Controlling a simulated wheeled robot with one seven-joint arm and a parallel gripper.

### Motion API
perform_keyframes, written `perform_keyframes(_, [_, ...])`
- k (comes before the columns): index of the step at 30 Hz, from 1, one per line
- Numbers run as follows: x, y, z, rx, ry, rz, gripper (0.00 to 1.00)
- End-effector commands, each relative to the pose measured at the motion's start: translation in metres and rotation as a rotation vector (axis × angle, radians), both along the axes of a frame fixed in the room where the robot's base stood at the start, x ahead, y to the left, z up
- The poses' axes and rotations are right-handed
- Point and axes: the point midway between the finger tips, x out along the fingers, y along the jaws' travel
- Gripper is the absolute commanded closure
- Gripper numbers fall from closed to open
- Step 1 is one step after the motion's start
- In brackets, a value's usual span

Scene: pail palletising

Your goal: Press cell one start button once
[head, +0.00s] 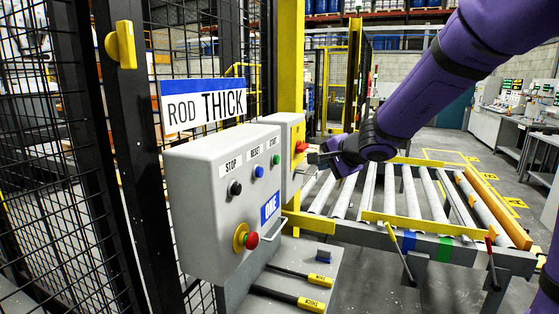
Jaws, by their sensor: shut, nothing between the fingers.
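The grey control box (205,190) with the blue ONE label (270,208) is mounted on the fence left of centre. Its face has a black button under STOP (235,188), a blue button under RESET (259,171) and a green start button (276,159) under the third label. A red mushroom button (251,240) on a yellow base sits lower down. My gripper (314,158) is shut and empty, to the right of the green button and apart from it in the picture. My purple arm reaches in from the upper right.
A second box with a yellow plate and red switch (301,147) stands behind, close to my gripper in the picture. A roller conveyor (395,195) lies to the right. Black mesh fence is at left. A shelf below holds tools labelled FINE (319,280) and THICK (309,304).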

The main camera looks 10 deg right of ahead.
Motion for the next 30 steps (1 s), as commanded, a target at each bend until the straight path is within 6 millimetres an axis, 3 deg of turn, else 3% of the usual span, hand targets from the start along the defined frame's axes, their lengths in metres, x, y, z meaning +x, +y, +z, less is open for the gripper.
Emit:
perform_keyframes(14, [0.004,0.005,0.0,0.001,0.0,-0.001,1.0])
perform_keyframes(30, [0.041,0.056,-0.001,0.001,0.002,0.001,1.0])
